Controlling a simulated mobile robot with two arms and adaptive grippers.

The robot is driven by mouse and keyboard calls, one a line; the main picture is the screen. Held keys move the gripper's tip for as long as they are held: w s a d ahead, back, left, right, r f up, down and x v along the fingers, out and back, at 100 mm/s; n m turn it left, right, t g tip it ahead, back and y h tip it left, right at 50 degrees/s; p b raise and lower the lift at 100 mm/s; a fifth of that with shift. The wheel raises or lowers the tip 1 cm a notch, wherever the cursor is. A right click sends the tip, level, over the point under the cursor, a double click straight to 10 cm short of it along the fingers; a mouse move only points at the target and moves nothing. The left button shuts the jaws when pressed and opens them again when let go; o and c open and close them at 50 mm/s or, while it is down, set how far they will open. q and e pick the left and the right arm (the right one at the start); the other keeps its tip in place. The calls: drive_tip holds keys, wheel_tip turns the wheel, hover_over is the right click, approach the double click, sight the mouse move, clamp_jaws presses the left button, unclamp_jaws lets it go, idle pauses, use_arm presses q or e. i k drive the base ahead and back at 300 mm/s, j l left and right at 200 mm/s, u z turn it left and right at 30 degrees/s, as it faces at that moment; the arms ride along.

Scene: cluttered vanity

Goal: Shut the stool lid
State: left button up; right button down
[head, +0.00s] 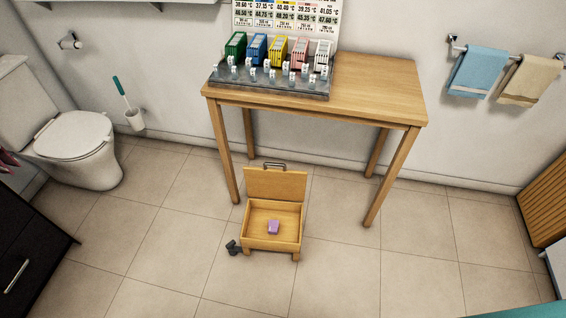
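The wooden stool (272,243) stands on the floor in front of the table and has an open box-like body. Its lid (275,185) is raised upright at the back edge, with a dark handle (274,165) along its top. A small purple item (273,227) lies inside the box. Neither of my grippers can be made out in the head view.
A small dark object (233,247) is at the stool's left side; I cannot tell what it is. A wooden table (375,88) with a display rack (268,88) stands behind. The toilet (75,140) and dark cabinet (25,235) are left. Floor right of the stool is clear.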

sight(284, 185)
drive_tip(key=i+l+u, duration=0.1)
drive_tip(key=l, duration=0.25)
drive_tip(key=i+l+u, duration=0.1)
drive_tip(key=i+l, duration=0.15)
drive_tip(key=i+l+u, duration=0.1)
drive_tip(key=l, duration=0.4)
drive_tip(key=i+l+u, duration=0.15)
drive_tip(key=l, duration=0.2)
